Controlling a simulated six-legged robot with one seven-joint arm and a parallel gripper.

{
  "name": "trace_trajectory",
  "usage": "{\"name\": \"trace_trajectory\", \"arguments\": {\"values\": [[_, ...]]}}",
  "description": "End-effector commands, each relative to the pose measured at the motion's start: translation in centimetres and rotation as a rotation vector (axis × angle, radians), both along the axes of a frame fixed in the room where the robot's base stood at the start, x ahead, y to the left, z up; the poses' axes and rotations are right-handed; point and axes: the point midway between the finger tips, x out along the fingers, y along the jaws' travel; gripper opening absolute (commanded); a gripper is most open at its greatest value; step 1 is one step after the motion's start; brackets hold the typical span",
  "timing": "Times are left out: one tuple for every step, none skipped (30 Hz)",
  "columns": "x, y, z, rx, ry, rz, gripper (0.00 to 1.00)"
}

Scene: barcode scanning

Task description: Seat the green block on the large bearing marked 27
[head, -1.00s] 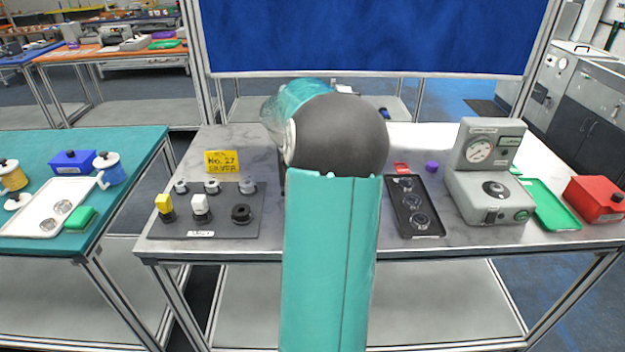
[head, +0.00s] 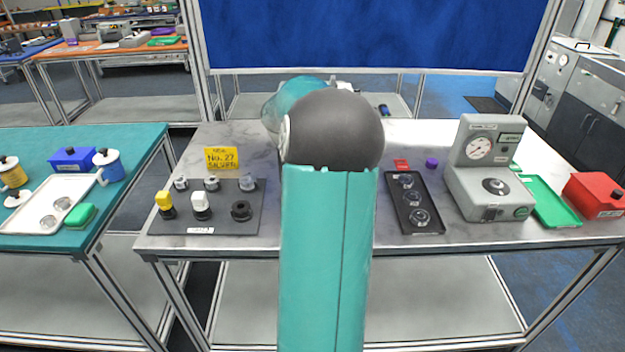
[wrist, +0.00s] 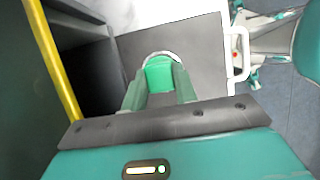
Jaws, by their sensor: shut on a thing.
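In the wrist view my gripper (wrist: 160,92) is shut on the green block (wrist: 160,73). A pale ring edge (wrist: 162,53) curves around the block's far end, over a dark grey surface; I cannot tell whether they touch. In the head view my arm hides the gripper and the block. The grey board (head: 222,224) on the left of the table carries a back row of silver bearings, the largest-looking at the right (head: 248,183). A yellow sign (head: 221,159) behind them reads "No. 27 SILVER".
The board's front row has a yellow block (head: 164,200), a white block (head: 200,202) and a bare black bearing (head: 240,209). Right of my arm are a black tray (head: 399,213), a gauge machine (head: 490,190), a green tray (head: 555,207) and a red box (head: 597,194).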

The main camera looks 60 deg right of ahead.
Motion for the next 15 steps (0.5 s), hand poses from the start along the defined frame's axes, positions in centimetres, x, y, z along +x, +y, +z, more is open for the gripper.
{"name": "trace_trajectory", "arguments": {"values": [[0.0,0.0,0.01,0.0,0.0,0.0,0.01],[0.0,0.0,0.01,0.0,0.0,0.0,0.01],[0.0,0.0,0.01,0.0,0.0,0.0,0.01],[0.0,0.0,0.01,0.0,0.0,0.0,0.01],[0.0,0.0,0.01,0.0,0.0,0.0,0.01],[0.0,0.0,0.0,0.0,0.0,0.0,0.01],[0.0,0.0,-0.01,0.0,0.0,0.0,0.01],[0.01,0.0,-0.04,0.0,0.0,0.0,0.01],[0.01,0.0,-0.09,0.0,0.0,0.0,0.01],[0.02,0.01,-0.14,0.0,0.0,0.0,0.01],[0.03,0.0,-0.2,0.0,0.0,0.0,0.01],[0.03,0.0,-0.28,0.0,0.0,0.0,0.01],[0.03,0.0,-0.35,0.0,0.0,0.0,0.01],[0.03,0.0,-0.42,0.0,0.0,0.0,0.01],[0.03,0.0,-0.51,0.0,0.0,0.0,0.01]]}}
